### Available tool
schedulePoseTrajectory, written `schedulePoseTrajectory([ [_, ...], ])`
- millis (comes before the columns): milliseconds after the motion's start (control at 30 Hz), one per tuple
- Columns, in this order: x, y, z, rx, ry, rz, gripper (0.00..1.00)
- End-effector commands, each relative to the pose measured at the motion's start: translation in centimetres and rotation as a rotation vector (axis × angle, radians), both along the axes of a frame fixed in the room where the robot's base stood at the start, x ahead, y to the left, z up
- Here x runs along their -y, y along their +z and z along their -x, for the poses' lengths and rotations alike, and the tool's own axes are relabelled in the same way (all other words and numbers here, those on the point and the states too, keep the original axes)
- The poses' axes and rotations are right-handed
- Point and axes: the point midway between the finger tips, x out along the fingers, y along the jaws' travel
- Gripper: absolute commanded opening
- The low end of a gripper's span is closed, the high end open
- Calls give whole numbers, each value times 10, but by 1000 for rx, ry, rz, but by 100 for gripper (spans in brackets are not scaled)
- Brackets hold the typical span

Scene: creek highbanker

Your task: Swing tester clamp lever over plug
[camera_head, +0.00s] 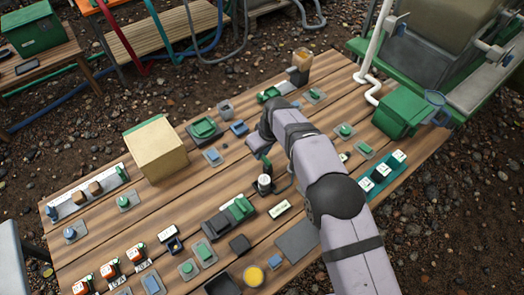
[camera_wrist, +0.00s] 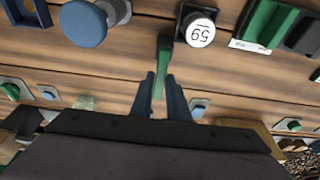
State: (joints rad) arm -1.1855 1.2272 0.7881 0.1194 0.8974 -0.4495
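The clamp lever is a narrow green bar (camera_wrist: 165,52) between the fingers of my gripper (camera_wrist: 161,84) in the wrist view. The fingers lie close along both sides of it and appear shut on it. In the head view my gripper (camera_head: 257,143) is low over the table, with the green lever (camera_head: 266,163) just below it. A black round plug with a white top marked 59 (camera_wrist: 200,32) stands beside the lever's far end in the wrist view, apart from it. What looks like the same plug (camera_head: 264,184) stands upright in the head view. The lever's pivot is not clear.
A green and dark block (camera_head: 230,215) stands left of the plug on the wooden table (camera_head: 170,205). A blue round knob (camera_wrist: 84,24) is near the lever. A cardboard-coloured box (camera_head: 155,150) stands to the left. Several small green and blue parts lie around.

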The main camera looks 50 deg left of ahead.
Motion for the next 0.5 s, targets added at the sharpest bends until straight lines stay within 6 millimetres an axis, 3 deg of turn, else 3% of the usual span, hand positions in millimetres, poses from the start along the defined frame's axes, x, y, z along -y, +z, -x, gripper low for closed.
schedulePoseTrajectory([
  [267,0,-1,1,0,23,0,15],
  [500,1,-2,8,-1,190,-1,15],
])
